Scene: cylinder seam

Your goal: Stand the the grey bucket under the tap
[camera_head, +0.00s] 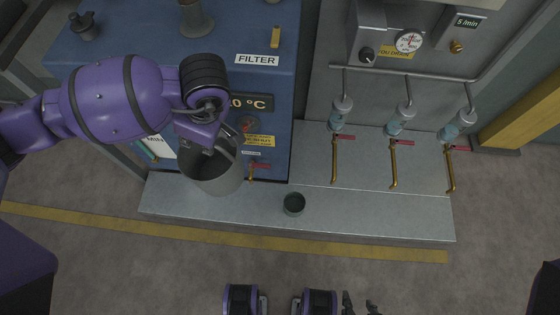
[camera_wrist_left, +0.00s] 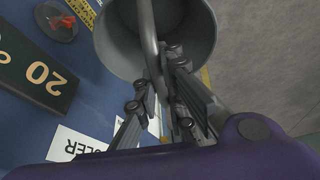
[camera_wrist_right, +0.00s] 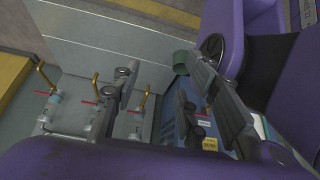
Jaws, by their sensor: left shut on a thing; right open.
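The grey bucket (camera_head: 218,183) is upright at the left part of the grey ledge, in front of the blue FILTER cabinet; I cannot tell whether its base touches the ledge. My left gripper (camera_head: 208,140) is above it, shut on its handle (camera_wrist_left: 150,45). The bucket's open mouth (camera_wrist_left: 120,40) fills the top of the left wrist view. A brass tap (camera_head: 251,171) with a red lever is on the blue cabinet, just right of the bucket. My right gripper (camera_wrist_right: 157,78) is open and empty, away from the bucket.
A small dark green cup (camera_head: 294,204) stands on the ledge (camera_head: 350,215), right of the bucket. Three more brass pipes with red levers (camera_head: 393,165) hang on the grey panel at right. A yellow floor line (camera_head: 300,241) runs before the ledge, whose front right is clear.

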